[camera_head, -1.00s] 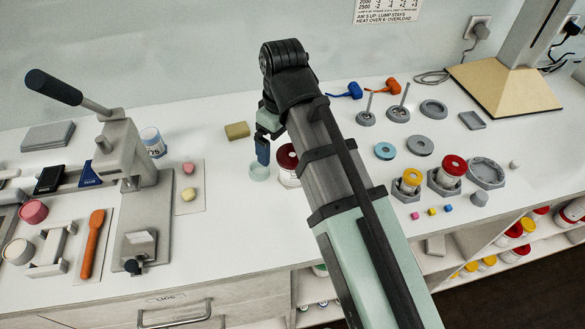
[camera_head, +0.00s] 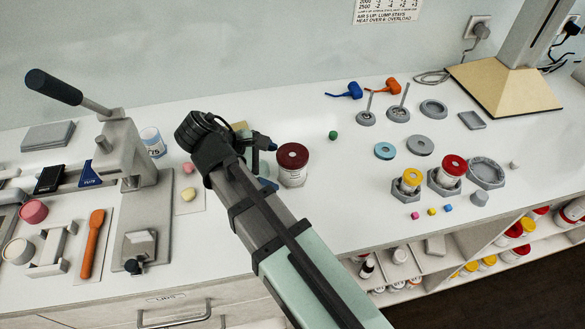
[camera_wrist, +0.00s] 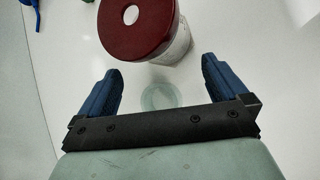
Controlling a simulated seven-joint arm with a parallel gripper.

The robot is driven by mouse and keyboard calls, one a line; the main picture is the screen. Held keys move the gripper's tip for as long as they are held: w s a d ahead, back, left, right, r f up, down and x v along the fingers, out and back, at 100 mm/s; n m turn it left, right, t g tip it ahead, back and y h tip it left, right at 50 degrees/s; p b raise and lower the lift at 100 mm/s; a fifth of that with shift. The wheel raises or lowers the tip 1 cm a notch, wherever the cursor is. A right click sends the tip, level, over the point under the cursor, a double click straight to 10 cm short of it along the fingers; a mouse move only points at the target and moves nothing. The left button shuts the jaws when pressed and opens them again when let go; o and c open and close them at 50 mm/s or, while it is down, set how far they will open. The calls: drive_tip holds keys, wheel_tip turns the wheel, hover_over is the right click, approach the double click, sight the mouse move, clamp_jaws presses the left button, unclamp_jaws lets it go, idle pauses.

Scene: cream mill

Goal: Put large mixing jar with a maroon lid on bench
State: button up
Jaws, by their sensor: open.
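The large mixing jar (camera_head: 291,177) is white with a maroon lid (camera_head: 292,155). It stands upright on the white bench (camera_head: 350,215), just right of my gripper (camera_head: 267,164) in the head view. The jar lies just beyond my fingertips (camera_wrist: 161,70), a little left of centre. The fingers are apart with no jar between them. A small clear dish (camera_wrist: 161,96) shows on the bench in the gap between them.
A lever press (camera_head: 125,155) stands to the left. Jars with yellow (camera_head: 411,177) and red (camera_head: 454,165) lids stand in grey holders at right. The bench's front middle is clear right of my arm.

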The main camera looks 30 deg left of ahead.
sight(278, 159)
drive_tip(key=s+n+t+h, duration=0.1)
drive_tip(key=n+t, duration=0.1)
drive_tip(key=shift+s+t+h, duration=0.1)
drive_tip(key=shift+t+h, duration=0.2)
drive_tip(key=s+r+n+t, duration=0.1)
drive_tip(key=s+t, duration=0.1)
drive_tip(key=s+a+n+t+h, duration=0.1)
drive_tip(key=n+t, duration=0.1)
drive_tip(key=s+r+n+t+h, duration=0.1)
drive_tip(key=s+t, duration=0.1)
drive_tip(key=shift+s+a+r+n+t, duration=0.25)
drive_tip(key=shift+s+r+n+t, duration=0.05)
drive_tip(key=shift+r+t, duration=0.1)
drive_tip(key=x, duration=0.8)
drive_tip(key=shift+w+d, duration=0.1)
drive_tip(key=shift+d+x, duration=0.25)
drive_tip(key=shift+x, duration=2.35)
drive_tip(key=shift+f, duration=0.1)
drive_tip(key=shift+c, duration=0.5)
drive_tip(key=c, duration=1.4)
